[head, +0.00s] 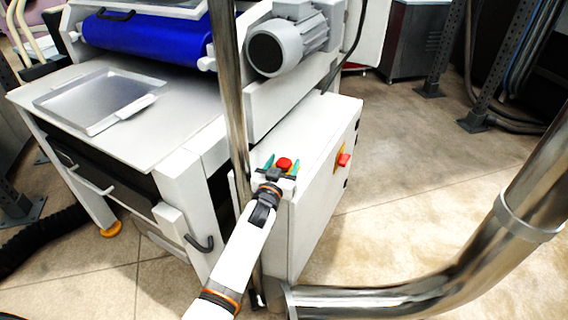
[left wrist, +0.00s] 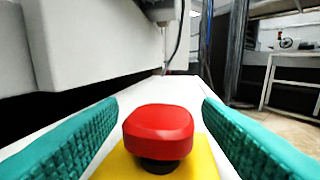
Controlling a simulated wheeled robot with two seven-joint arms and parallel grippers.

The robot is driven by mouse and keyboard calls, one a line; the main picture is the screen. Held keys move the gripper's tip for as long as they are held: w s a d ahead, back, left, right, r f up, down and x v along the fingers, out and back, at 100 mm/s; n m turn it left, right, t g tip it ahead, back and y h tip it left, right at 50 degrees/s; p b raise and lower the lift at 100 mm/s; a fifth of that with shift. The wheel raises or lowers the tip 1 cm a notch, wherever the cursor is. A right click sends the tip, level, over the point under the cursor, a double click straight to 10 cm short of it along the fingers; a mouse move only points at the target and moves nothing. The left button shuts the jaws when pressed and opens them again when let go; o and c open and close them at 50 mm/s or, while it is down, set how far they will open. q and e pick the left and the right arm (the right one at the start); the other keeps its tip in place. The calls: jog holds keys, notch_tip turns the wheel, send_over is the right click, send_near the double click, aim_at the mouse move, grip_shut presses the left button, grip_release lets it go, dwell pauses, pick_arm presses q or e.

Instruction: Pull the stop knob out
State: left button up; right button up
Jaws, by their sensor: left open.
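The red stop knob (head: 284,163) sits on top of the white control box (head: 318,140) beside the roller sheeter. In the left wrist view the knob (left wrist: 158,132) stands on a yellow base (left wrist: 203,166), with a dark stem showing below its cap. My left gripper (head: 281,163) is open, its teal fingers on either side of the knob. In the left wrist view, gaps show between the knob and both fingers of the gripper (left wrist: 160,128). My right gripper is not in view.
A red rotary switch (head: 344,159) is on the box's right side. A grey motor (head: 290,45) and a blue roller (head: 148,38) are above. A metal post (head: 233,100) stands close left of my left gripper. A thick metal pipe (head: 400,298) curves across the lower right.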

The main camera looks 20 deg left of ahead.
pick_arm(q)
jog(key=shift+w, duration=0.45)
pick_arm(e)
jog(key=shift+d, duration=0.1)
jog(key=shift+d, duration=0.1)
pick_arm(q)
grip_shut()
jog(key=shift+r+p, duration=0.7)
jog(key=shift+f, duration=0.1)
jog(key=shift+c, duration=0.6)
grip_release()
jog(key=shift+o, duration=0.6)
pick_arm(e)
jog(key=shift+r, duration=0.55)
